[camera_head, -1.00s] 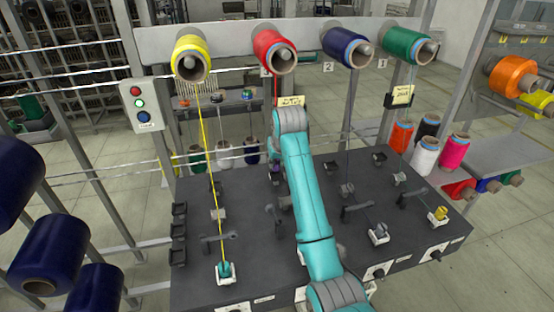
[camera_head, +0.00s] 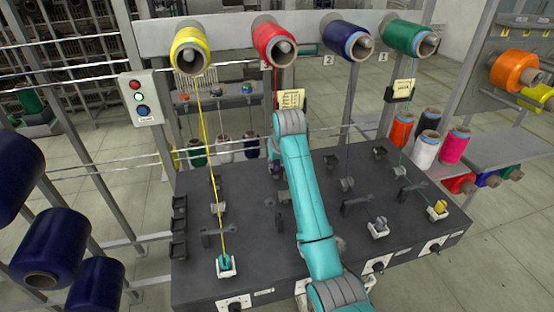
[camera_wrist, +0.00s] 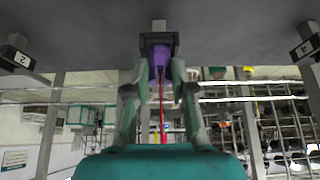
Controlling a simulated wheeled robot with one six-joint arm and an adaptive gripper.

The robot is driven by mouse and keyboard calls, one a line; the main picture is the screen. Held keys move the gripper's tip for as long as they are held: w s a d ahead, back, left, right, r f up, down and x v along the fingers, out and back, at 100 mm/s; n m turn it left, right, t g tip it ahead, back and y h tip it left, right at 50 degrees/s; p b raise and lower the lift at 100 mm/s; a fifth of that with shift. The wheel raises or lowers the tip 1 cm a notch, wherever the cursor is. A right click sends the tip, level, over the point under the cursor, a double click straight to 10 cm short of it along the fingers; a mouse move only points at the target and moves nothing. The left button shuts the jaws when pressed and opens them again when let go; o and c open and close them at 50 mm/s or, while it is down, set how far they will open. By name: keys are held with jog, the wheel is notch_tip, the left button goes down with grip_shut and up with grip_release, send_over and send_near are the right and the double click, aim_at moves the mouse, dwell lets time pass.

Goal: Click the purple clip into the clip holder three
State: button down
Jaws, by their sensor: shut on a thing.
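The purple clip (camera_wrist: 161,56) is between the fingers of my gripper (camera_wrist: 160,82), which is shut on it. A red thread (camera_wrist: 162,120) runs from the clip. In the wrist view the clip's end meets a dark clip holder (camera_wrist: 159,39), unlabelled in this view, between holders marked 2 (camera_wrist: 17,57) and 4 (camera_wrist: 307,48). I cannot tell whether the clip is fully seated. In the head view a bit of the purple clip (camera_head: 275,167) shows left of my arm, which hides most of my gripper and the holder.
A dark sloping panel (camera_head: 330,222) carries several holders and guides. The yellow thread (camera_head: 213,170) runs from the yellow spool (camera_head: 189,50) to a teal clip (camera_head: 226,262). The red spool (camera_head: 275,45) hangs above. Grey posts stand on the left, and other threads run on the right.

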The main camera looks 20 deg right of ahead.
jog(key=c, duration=0.9)
grip_release()
jog(key=shift+r, duration=0.1)
